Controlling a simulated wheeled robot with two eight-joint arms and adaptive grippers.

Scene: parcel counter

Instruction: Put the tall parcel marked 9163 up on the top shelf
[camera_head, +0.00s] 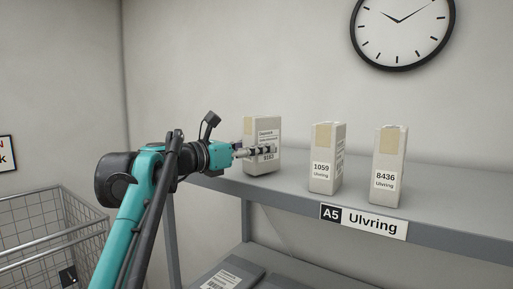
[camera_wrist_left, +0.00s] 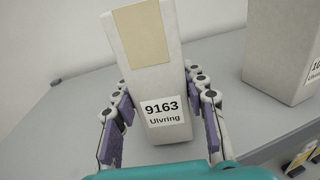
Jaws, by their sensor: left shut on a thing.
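The tall parcel marked 9163 (camera_head: 263,130) is a pale box with a tan tape strip, upright at the left end of the top shelf (camera_head: 280,188). In the left wrist view the parcel (camera_wrist_left: 148,70) shows its label "9163 Ulvring" between the fingers. My left gripper (camera_head: 262,150) is shut on it from the left side; it also shows in the left wrist view (camera_wrist_left: 160,98). The parcel's base is over the shelf board; I cannot tell for certain whether it touches. My right gripper is not in view.
Parcel 1059 (camera_head: 322,150) and parcel 8436 (camera_head: 388,160) stand to the right on the same shelf. A sign "A5 Ulvring" (camera_head: 363,221) is on the shelf edge. A lower shelf holds a flat labelled package (camera_head: 228,276). A wire cart (camera_head: 40,225) stands at left.

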